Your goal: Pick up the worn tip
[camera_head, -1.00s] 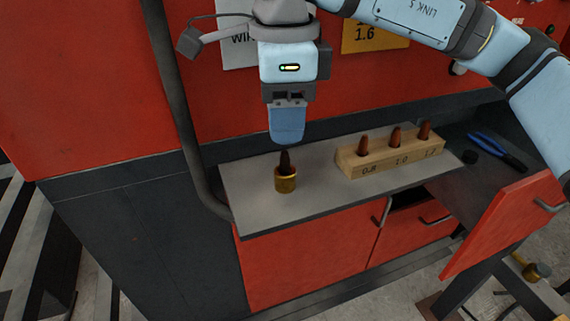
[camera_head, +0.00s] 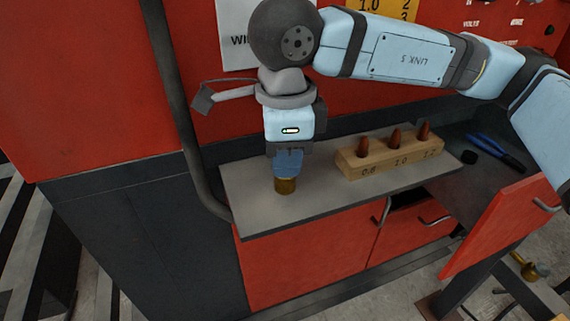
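My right gripper (camera_head: 288,164) points straight down over the brass cup (camera_head: 286,186) on the grey shelf (camera_head: 245,196). Its blue fingers reach down to the cup's rim. The worn tip, a dark pointed piece that stood in this cup a second ago, is hidden behind the fingers. I cannot tell whether the fingers are closed on it. My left gripper is not in view.
A wooden block (camera_head: 375,167) with three copper tips (camera_head: 395,139) stands to the right on the shelf. Blue-handled pliers (camera_head: 492,148) lie further right. A grey vertical pipe (camera_head: 180,110) stands left of the shelf, and a red panel rises behind.

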